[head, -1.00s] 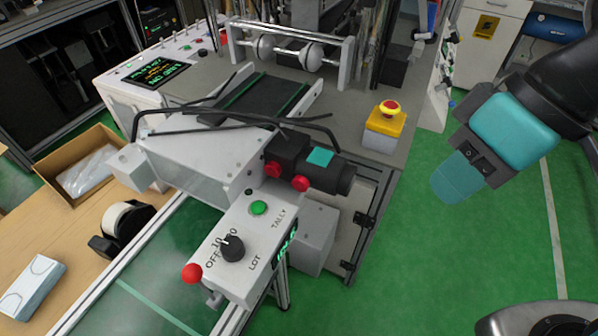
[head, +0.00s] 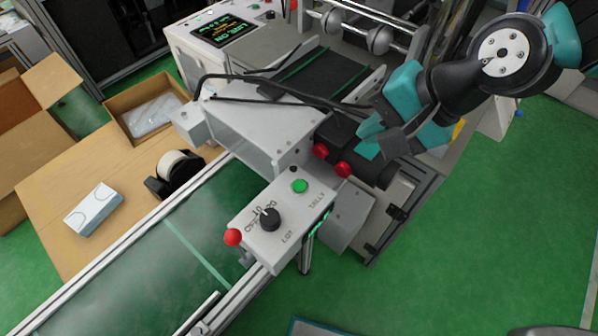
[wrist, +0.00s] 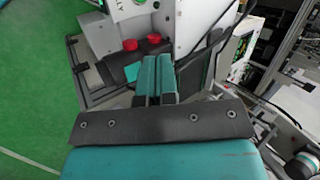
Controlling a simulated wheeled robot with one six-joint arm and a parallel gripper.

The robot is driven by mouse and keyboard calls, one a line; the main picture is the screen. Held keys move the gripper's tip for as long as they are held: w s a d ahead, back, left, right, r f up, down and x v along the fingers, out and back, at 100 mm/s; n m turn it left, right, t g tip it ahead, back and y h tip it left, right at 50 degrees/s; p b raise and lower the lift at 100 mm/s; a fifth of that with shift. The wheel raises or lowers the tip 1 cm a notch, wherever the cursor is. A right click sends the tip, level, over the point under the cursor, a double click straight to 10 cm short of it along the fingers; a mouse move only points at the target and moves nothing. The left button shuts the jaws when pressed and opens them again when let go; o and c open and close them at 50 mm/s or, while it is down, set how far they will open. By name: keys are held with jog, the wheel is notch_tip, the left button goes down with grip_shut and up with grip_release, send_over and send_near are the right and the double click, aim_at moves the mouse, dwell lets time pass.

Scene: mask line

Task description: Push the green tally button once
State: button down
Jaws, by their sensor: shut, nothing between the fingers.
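The green tally button (head: 300,186) sits on the sloped top of a white control box (head: 262,240), beside the lettering TALLY. My gripper (head: 366,130) is to the upper right of the button in the head view, over the black motor block, and apart from the button. In the wrist view my gripper's two teal fingers (wrist: 157,60) lie side by side, shut and empty. A bit of the white box (wrist: 112,10) shows at the top edge there, with a green spot that looks like the button (wrist: 139,2).
A black rotary knob (head: 270,219) and a red ball knob (head: 233,237) share the box. Two red knobs (head: 321,151) on the motor block (head: 375,172) stand between gripper and button. Black cables (head: 285,95) arch over the white housing. Green floor is open at right.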

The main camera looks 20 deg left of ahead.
aim_at(299, 188)
jog(key=a+f+m+t+y+p, duration=0.1)
jog(key=a+f+m+p, duration=0.2)
jog(key=a+f+m, duration=0.5)
jog(key=a, duration=0.2)
jog(key=shift+a+f+y, duration=0.15)
jog(key=shift+a+y, duration=0.25)
jog(key=shift+s+f, duration=0.1)
jog(key=shift+f, duration=0.05)
notch_tip(299, 188, down, 8)
jog(key=b, duration=0.7)
jog(key=shift+f, duration=0.25)
dwell(0.9)
jog(key=shift+f+b, duration=0.4)
jog(key=shift+f, duration=0.45)
dwell(0.5)
jog(key=shift+r, duration=0.1)
jog(key=shift+r+p, duration=0.5)
jog(key=shift+r, duration=0.25)
